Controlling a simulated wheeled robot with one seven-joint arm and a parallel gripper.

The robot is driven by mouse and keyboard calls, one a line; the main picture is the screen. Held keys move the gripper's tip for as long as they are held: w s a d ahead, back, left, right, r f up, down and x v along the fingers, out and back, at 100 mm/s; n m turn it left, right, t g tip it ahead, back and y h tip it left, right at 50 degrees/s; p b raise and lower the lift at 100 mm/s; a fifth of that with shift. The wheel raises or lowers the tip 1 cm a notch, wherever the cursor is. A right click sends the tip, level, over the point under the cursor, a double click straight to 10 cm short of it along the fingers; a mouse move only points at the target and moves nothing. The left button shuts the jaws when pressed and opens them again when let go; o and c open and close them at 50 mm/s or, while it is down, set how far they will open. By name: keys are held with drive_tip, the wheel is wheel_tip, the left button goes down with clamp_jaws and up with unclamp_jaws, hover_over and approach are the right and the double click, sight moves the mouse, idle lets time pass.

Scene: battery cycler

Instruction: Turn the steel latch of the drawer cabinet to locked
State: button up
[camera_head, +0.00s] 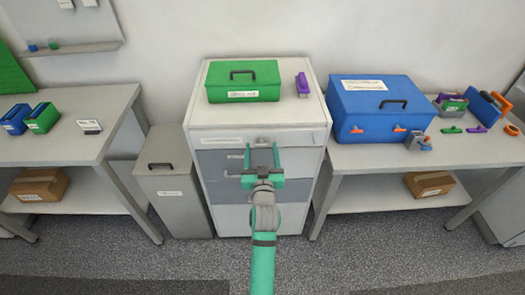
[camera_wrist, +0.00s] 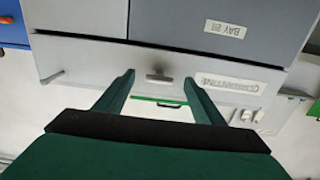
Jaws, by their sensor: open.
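The drawer cabinet (camera_head: 203,185) stands in the middle of the head view, white with grey drawer fronts. My gripper (camera_head: 261,150) is open and empty in front of its top drawer. In the wrist view, which is upside down, the dark bar handle (camera_wrist: 160,77) of that drawer appears between my fingertips (camera_wrist: 158,85). I cannot tell the gap to it, and see no contact. A small steel lever, seemingly the latch (camera_wrist: 52,77), sits near the left end of the same front, roughly sideways and slightly tilted. It is well off to the side of my fingers.
A green case (camera_head: 243,92) and a purple-topped item (camera_head: 302,84) stand on the cabinet. A grey bin (camera_head: 172,200) is at its left. A blue toolbox (camera_head: 380,110) sits on the right bench (camera_head: 440,150); another bench (camera_head: 60,150) is at left. Floor is clear in front.

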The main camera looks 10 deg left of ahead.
drive_tip(key=shift+s, duration=0.1)
drive_tip(key=c, duration=1.1)
drive_tip(key=shift+o, duration=0.2)
drive_tip(key=shift+m, duration=0.3)
drive_tip(key=m, duration=1.7)
drive_tip(key=shift+d+r, duration=0.1)
drive_tip(key=shift+d, duration=0.05)
drive_tip(key=shift+m, duration=0.3)
drive_tip(key=o, duration=1.1)
drive_tip(key=shift+c, duration=0.2)
